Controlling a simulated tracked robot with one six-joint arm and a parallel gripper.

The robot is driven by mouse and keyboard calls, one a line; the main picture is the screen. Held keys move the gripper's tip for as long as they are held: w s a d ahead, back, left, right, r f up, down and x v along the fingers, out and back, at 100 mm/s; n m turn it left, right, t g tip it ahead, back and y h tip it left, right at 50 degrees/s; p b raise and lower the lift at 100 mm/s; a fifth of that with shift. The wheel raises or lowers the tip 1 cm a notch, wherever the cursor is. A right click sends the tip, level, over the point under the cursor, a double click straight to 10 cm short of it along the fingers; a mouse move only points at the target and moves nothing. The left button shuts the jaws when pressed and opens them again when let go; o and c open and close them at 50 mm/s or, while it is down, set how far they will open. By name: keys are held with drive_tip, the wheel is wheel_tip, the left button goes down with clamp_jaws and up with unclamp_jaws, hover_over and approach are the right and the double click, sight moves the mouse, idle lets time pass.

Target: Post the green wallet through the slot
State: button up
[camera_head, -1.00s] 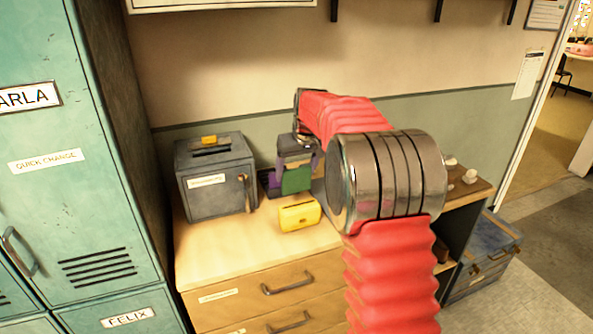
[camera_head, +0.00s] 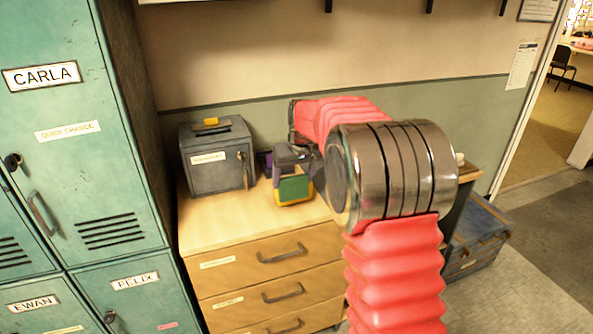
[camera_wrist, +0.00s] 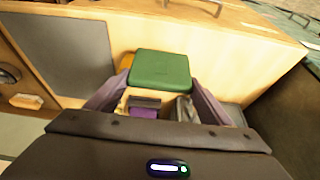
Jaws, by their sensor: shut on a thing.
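The green wallet (camera_head: 294,189) is held in my gripper (camera_head: 297,165), over the wooden drawer-unit top. In the wrist view it (camera_wrist: 160,70) sits between the two purple-grey fingers, flat side up. The yellow wallet (camera_head: 296,203) shows only as an edge below and around the green one; whether they touch I cannot tell. The grey metal box (camera_head: 217,170) stands to the left of my gripper, with a dark slot (camera_head: 213,130) in its top. The slot is seen at a low angle. A purple thing (camera_head: 265,160) is partly hidden beside the box.
A yellow piece (camera_head: 211,121) sits on the box top. Teal lockers (camera_head: 70,130) stand close on the left. The drawer unit's top (camera_head: 215,228) is clear in front of the box. A blue-grey chest (camera_head: 478,240) stands on the floor at right.

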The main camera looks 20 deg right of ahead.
drive_tip(key=s+a+f, duration=1.1)
drive_tip(key=s+f, duration=0.1)
drive_tip(key=s, duration=0.1)
drive_tip(key=shift+a, duration=0.15)
